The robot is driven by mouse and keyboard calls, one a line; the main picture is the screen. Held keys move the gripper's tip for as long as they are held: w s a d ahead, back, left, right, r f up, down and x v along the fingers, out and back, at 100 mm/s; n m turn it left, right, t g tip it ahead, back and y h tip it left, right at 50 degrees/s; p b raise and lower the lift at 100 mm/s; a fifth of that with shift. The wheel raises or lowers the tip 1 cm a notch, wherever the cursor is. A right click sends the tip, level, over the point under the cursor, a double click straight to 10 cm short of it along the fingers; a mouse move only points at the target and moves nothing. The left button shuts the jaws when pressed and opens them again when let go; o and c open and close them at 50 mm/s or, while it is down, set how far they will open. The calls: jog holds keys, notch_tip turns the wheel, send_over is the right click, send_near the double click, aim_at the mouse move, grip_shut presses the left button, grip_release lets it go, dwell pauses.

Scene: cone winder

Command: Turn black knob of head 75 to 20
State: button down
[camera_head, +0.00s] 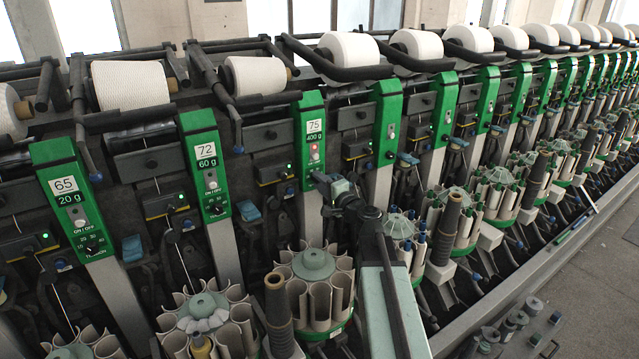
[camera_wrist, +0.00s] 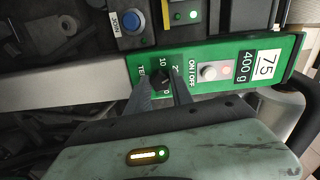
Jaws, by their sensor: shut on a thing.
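Head 75 is a green panel (camera_head: 313,108) in the middle of the head view, labelled 75 and 400 g. The panel also shows sideways in the wrist view (camera_wrist: 200,47). Its black knob (camera_wrist: 161,79) sits at the panel's lower end, with dial marks 10 and part of a 2 visible around it. My gripper (camera_wrist: 162,82) is shut on the knob, one finger on each side. The fingers hide part of the dial, and I cannot read the pointer's setting. In the head view my gripper (camera_head: 322,180) is at the panel's lower end and hides the knob.
A white ON/OFF button (camera_wrist: 208,72) with a red light is close beside my fingers. A blue button (camera_wrist: 132,20) is on the neighbouring dark box. Panels of head 72 (camera_head: 206,160) and head 65 (camera_head: 70,195) stand to the left. Bobbin magazines (camera_head: 312,290) stand below.

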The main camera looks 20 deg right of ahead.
jog(key=shift+f, duration=0.1)
dwell(0.3)
jog(key=c, duration=1.1)
grip_release()
jog(key=s, duration=0.2)
jog(key=s+d, duration=0.1)
jog(key=s, duration=0.4)
jog(key=shift+s+d, duration=0.25)
jog(key=shift+s, duration=0.1)
